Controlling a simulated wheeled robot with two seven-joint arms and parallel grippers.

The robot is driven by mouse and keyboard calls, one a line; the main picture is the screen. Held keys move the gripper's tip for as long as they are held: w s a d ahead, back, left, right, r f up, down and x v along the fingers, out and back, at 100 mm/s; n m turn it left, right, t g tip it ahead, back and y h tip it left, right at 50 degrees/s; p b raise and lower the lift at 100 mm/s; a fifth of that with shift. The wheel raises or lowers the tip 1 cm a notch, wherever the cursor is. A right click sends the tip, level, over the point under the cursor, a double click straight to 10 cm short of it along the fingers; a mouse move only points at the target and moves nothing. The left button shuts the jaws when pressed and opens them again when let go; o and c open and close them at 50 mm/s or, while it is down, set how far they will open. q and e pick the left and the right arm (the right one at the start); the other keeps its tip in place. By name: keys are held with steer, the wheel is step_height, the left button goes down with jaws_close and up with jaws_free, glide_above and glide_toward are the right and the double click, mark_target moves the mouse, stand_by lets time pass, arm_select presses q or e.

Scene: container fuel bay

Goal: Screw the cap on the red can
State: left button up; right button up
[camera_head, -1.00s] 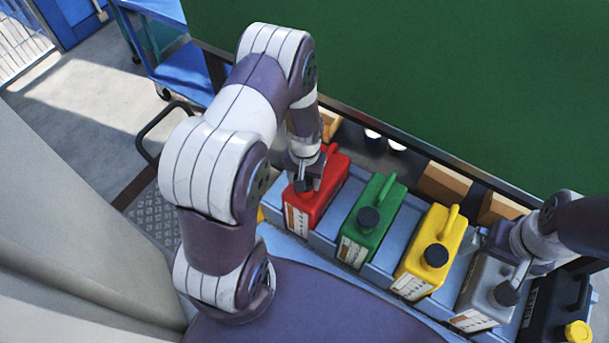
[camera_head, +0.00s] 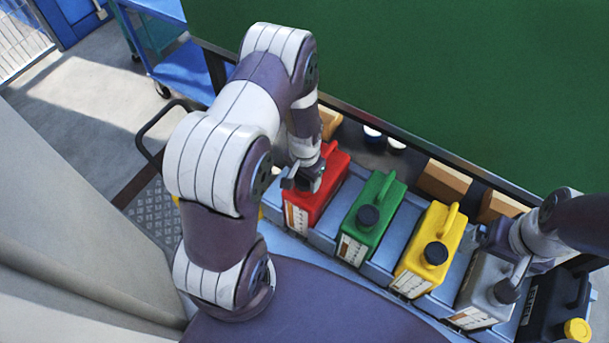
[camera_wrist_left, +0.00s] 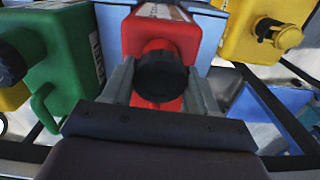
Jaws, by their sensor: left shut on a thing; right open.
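The red can (camera_head: 330,190) stands upright in the left part of the row of cans. My left gripper (camera_head: 303,181) is over its top. In the left wrist view the red can (camera_wrist_left: 160,32) is straight ahead, and a black cap (camera_wrist_left: 162,76) sits over its neck between the two fingers of my left gripper (camera_wrist_left: 162,84). The left gripper is shut on that cap. How the cap's thread sits on the neck is hidden. My right gripper (camera_head: 518,270) is open at the grey can (camera_head: 483,290), close to that can's dark cap (camera_head: 506,291).
A green can (camera_head: 376,222) and a yellow can (camera_head: 430,250) with black caps stand between my grippers. A black can (camera_head: 545,310) with a yellow cap stands at the far right. A blue cart (camera_head: 185,70) is at the back left. Wooden blocks (camera_head: 445,182) lie behind the cans.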

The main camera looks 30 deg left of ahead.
arm_select(q)
steer(key=m, duration=0.5)
steer(key=shift+r+m+p, duration=0.1)
steer(key=shift+m+p, duration=0.25)
steer(key=shift+m, duration=0.05)
steer(key=m, duration=1.1)
steer(key=shift+p, duration=0.35)
steer(key=m, duration=0.5)
steer(key=shift+m, duration=0.3)
steer(key=m, duration=0.3)
steer(key=shift+f, duration=0.2)
steer(key=o, duration=1.1)
